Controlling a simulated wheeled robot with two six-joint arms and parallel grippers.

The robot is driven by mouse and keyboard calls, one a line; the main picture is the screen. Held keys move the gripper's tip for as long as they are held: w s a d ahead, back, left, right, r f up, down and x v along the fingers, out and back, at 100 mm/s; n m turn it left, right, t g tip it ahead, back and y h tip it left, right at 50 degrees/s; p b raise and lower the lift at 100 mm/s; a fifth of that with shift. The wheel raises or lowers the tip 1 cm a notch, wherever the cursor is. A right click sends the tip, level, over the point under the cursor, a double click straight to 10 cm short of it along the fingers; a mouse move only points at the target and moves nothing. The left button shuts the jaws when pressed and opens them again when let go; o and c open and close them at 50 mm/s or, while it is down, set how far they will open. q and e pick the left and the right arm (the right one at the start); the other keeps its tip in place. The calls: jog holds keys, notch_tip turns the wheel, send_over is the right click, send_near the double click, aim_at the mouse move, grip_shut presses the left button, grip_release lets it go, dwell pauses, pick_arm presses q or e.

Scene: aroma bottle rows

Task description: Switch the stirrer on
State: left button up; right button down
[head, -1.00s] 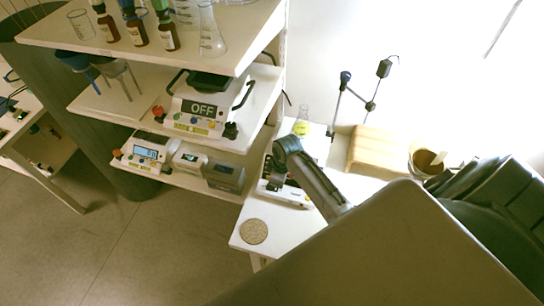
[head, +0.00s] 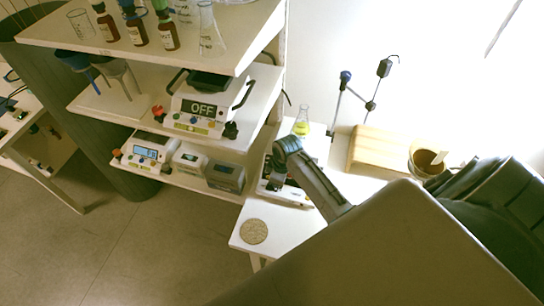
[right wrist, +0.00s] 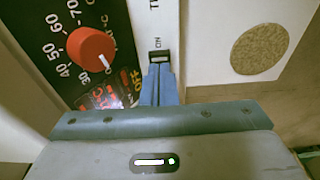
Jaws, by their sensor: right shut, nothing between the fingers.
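A white instrument with a black panel (head: 265,185) stands on the white table, partly hidden by my right arm. In the right wrist view its panel (right wrist: 60,22) carries a red knob (right wrist: 92,46) with a temperature scale and a lit red display (right wrist: 104,97). My left gripper is out of view.
A round cork-like disc (head: 254,231) lies at the table's front corner. Shelves at left hold a device reading OFF (head: 203,107) and several bottles.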

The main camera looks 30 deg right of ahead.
jog(key=shift+f+b, duration=0.35)
jog(key=shift+f, duration=0.45)
dwell(0.4)
notch_tip(320, 180, up, 3)
jog(key=p, duration=0.3)
notch_tip(320, 180, up, 2)
jog(key=shift+p, duration=0.85)
jog(key=shift+r, duration=1)
